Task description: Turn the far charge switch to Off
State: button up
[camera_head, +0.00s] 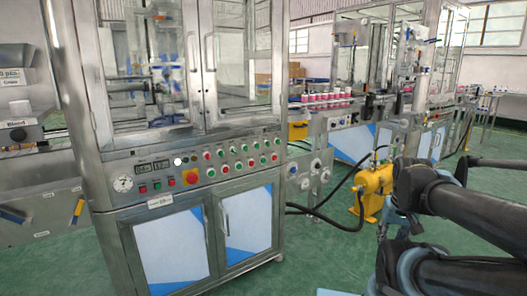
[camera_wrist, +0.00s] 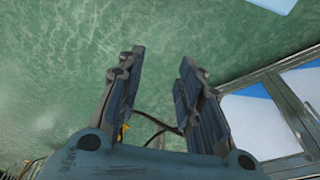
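No switch shows between or near the fingers. In the head view my dark arm (camera_head: 455,210) is at the right, clear of the panel.
White-and-blue cabinet doors (camera_head: 170,245) with handles are under the panel; such doors also show at right in the wrist view (camera_wrist: 250,122). A yellow pump (camera_head: 372,190) with black hoses stands between the machine and my arm. Red-and-white cans (camera_head: 325,99) line the conveyor behind.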

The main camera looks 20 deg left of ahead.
aim_at(258, 147)
jog(key=shift+o, duration=1.2)
jog(key=w+a+r+m+t+y, duration=0.2)
jog(key=w+a+r+y, duration=0.2)
jog(key=w+a, duration=0.55)
jog(key=w+a+r+m+t+y, duration=0.2)
jog(key=w+a+r+m+y, duration=0.15)
jog(key=w+a, duration=0.6)
jog(key=w+a+r+m+t+y, duration=0.25)
jog(key=w+a+r+y, duration=0.3)
jog(key=a, duration=0.75)
jog(key=w+a+m+t, duration=0.1)
jog(key=w+a+m, duration=0.1)
jog(key=w+a, duration=0.3)
jog(key=w+a+f+m+t, duration=0.1)
jog(key=w+a+m, duration=0.1)
jog(key=w+a, duration=0.4)
jog(key=w+a+m+t, duration=0.1)
jog(key=w+a+m, duration=0.1)
jog(key=w+a, duration=0.3)
jog(key=shift+w+a+f+y, duration=0.1)
jog(key=shift+a+f+y, duration=0.1)
jog(key=shift+a, duration=0.8)
jog(key=shift+w+a+f+y, duration=0.1)
jog(key=shift+a+f, duration=0.1)
jog(key=shift+a, duration=0.75)
